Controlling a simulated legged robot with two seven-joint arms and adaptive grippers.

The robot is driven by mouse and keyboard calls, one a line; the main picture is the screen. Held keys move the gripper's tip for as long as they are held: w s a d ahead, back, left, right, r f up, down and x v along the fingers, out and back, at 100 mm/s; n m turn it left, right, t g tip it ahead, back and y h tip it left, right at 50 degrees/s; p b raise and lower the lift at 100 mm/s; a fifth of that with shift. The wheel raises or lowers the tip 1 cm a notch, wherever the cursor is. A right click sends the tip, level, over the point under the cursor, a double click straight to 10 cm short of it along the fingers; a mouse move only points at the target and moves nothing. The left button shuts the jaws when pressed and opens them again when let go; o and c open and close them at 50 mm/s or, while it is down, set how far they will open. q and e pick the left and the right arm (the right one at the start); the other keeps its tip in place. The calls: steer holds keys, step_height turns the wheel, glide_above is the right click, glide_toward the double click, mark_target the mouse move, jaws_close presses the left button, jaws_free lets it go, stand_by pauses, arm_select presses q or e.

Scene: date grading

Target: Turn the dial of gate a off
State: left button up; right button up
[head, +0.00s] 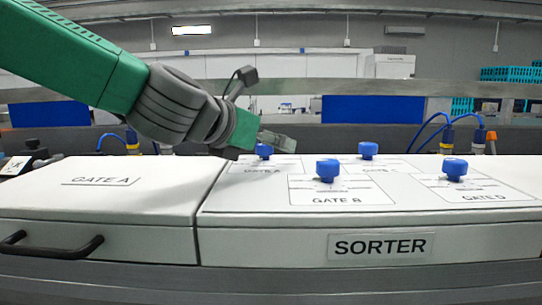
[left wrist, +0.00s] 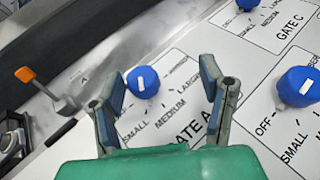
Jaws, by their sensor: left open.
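The blue dial of gate A (head: 264,151) stands on the white sorter top at the back left of the panel. In the left wrist view the dial (left wrist: 142,82) has a short white mark and lies between my open fingers, closer to the left finger. My left gripper (head: 275,138) is just above and behind the dial in the head view; its two fingers (left wrist: 163,72) are spread and hold nothing. The words SMALL, MEDIUM and LARGE show beside the dial; no OFF word shows there. I cannot tell which word the mark points at. My right gripper is in neither view.
The gate B dial (head: 328,170), gate C dial (head: 368,150) and gate D dial (head: 455,169) stand on the same panel. A white GATE A cover (head: 120,190) with a black handle (head: 50,247) is at the left. An orange-tipped lever (left wrist: 45,88) is beside the panel.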

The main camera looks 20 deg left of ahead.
mark_target(262, 145)
arm_select(q)
steer(key=shift+w+f, duration=0.6)
steer(key=shift+w, duration=0.3)
steer(key=a, duration=0.2)
steer(key=shift+w+a+f, duration=0.2)
steer(key=shift+w+a, duration=0.1)
steer(key=shift+s+a, duration=0.1)
steer(key=shift+a, duration=0.25)
steer(key=shift+s+d+r, duration=0.15)
steer(key=shift+d+r, duration=0.1)
steer(key=shift+d, duration=0.6)
steer(key=c, duration=1.1)
steer(key=shift+d, duration=0.3)
jaws_close()
steer(key=shift+w+a+f, duration=0.1)
steer(key=shift+w+a, duration=0.1)
steer(key=shift+a, duration=0.2)
steer(key=shift+d, duration=0.1)
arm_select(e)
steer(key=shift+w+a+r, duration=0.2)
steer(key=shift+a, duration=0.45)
